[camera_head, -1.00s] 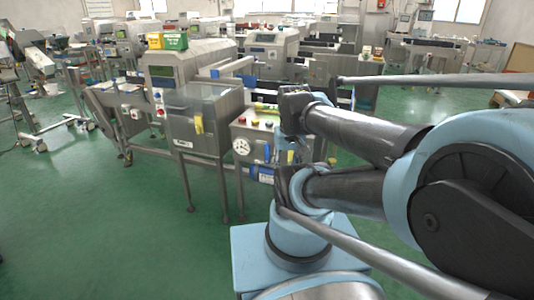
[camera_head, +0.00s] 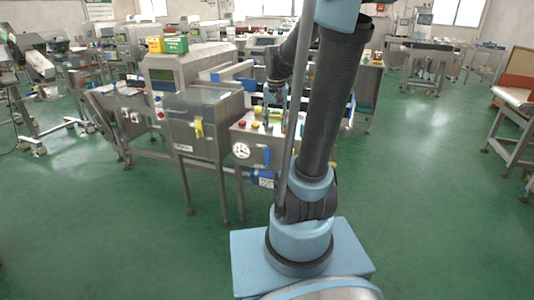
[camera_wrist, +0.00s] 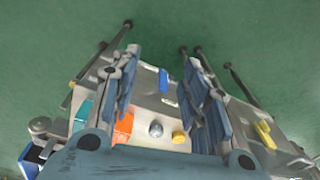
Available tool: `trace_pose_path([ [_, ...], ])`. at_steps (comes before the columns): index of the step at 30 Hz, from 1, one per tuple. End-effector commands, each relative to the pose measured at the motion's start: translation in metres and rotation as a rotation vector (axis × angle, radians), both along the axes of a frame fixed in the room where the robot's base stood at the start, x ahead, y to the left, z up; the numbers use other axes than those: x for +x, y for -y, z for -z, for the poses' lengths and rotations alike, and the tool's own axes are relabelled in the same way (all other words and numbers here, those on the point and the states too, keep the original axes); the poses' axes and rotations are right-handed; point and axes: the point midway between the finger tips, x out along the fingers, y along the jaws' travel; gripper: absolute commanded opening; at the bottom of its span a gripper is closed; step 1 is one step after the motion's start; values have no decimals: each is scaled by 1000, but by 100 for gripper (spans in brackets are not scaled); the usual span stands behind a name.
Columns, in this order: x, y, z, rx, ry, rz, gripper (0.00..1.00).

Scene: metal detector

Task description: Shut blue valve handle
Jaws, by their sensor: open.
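The blue valve handle (camera_head: 266,156) is a small upright lever on the front face of a grey metal control box (camera_head: 258,142), beside a white round dial. In the wrist view the blue handle (camera_wrist: 164,81) shows beyond the box top, between my two fingers as seen from above. My gripper (camera_wrist: 158,60) is open and empty, with its fingers spread to either side of the handle in the picture. It is apart from the handle. In the head view my gripper (camera_head: 276,92) hangs above the box, partly hidden by my arm.
A larger steel cabinet (camera_head: 190,110) with a yellow handle (camera_head: 198,129) stands at left. A blue cylinder (camera_head: 262,178) sits below the box. Green floor is clear in front and right.

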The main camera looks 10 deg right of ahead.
Motion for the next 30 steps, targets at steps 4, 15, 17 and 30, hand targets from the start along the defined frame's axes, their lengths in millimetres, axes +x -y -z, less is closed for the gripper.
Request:
trace_pose_path([
  [4, 38, 0, 1, 4, -18, 45, 42],
  [15, 126, 1, 23, 9, -58, 161, 42],
  [17, 139, 1, 28, 10, -64, 177, 42],
  [30, 172, 2, 51, 10, -82, 225, 42],
])
